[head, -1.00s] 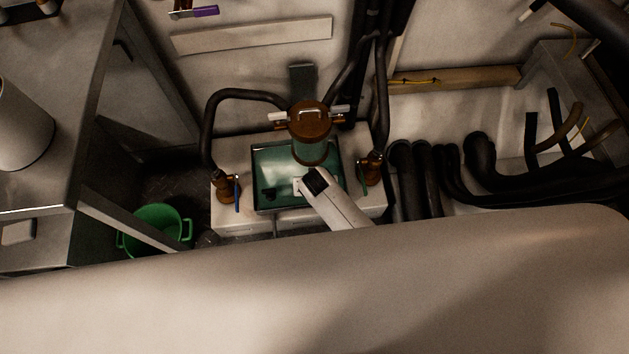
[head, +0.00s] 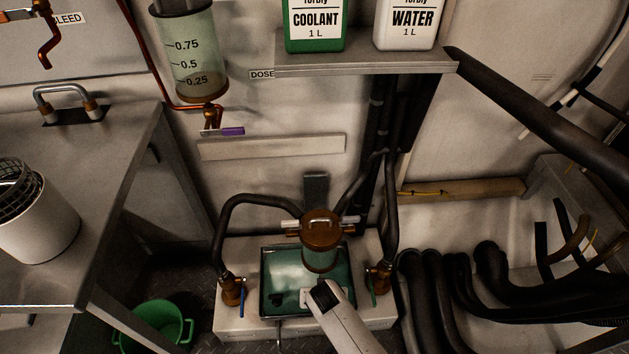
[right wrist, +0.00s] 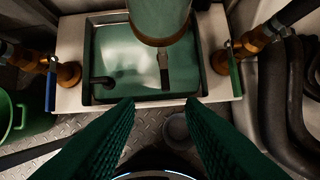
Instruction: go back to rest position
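My right gripper (right wrist: 160,106) shows in the right wrist view as two green ridged fingers. They are wide apart with nothing between them. Beyond them lies a green tray (right wrist: 112,95) on a pale base, under a hanging cylinder (right wrist: 160,18). In the head view a pale arm link of mine reaches up from the bottom toward the green tray (head: 280,262) and the brown-topped cylinder (head: 320,232); the right gripper's fingers cannot be made out there. My left gripper is in neither view.
Brown valves (head: 232,290) (head: 377,278) and black hoses flank the tray. A green bucket (head: 155,328) stands on the floor at the left. A metal counter (head: 100,190) holds a white basket container (head: 38,225). A shelf (head: 370,64) holds coolant (head: 315,25) and water (head: 408,25) bottles.

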